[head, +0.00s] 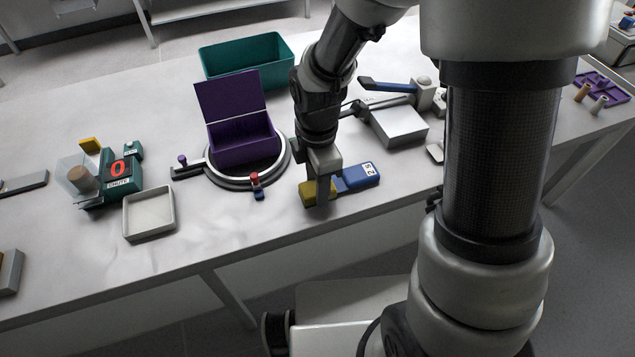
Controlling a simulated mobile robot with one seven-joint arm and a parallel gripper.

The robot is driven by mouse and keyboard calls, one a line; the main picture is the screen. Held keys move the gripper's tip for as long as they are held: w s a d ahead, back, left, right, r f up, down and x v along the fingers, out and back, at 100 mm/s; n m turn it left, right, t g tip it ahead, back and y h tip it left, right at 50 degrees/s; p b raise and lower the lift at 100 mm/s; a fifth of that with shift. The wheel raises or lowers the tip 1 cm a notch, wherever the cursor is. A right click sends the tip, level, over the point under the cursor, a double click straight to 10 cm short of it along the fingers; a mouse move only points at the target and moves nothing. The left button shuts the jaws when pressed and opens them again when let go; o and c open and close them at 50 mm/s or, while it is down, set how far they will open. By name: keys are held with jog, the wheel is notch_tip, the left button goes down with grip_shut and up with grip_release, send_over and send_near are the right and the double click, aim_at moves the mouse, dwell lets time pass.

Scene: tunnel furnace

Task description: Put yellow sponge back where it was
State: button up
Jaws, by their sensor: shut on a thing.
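The yellow sponge (307,193) is low over the front part of the white table, and part of it is hidden behind a finger. My gripper (321,190) points down and is shut on the sponge. The sponge lies just left of a blue block with a white label (365,177). I cannot tell whether the sponge touches the table or the blue block.
A purple open-lidded box (243,143) stands on a round ring fixture (281,170) to the left. A teal bin (248,62) is behind it. A grey tray (149,214), a teal device (121,174) and a small yellow block (90,145) are farther left. A grey press (398,125) stands behind right.

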jog(key=shift+f, duration=0.3)
jog(key=o, duration=1)
jog(key=shift+r, duration=0.1)
notch_tip(320, 180, up, 13)
jog(key=p, duration=0.3)
jog(key=s+d+r+m+t, duration=0.2)
jog(key=s+d+r+m, duration=0.1)
jog(key=m, duration=0.4)
jog(key=s+d+r+m+t, duration=0.1)
jog(key=s+d+r+m, duration=0.3)
jog(key=r+m, duration=0.2)
jog(key=s+d+r+m+t, duration=0.2)
jog(key=s+d+r+m, duration=0.1)
jog(key=m, duration=0.5)
jog(key=shift+s+d+r+t, duration=0.15)
jog(key=shift+d+r+t, duration=0.2)
jog(key=shift+r, duration=0.4)
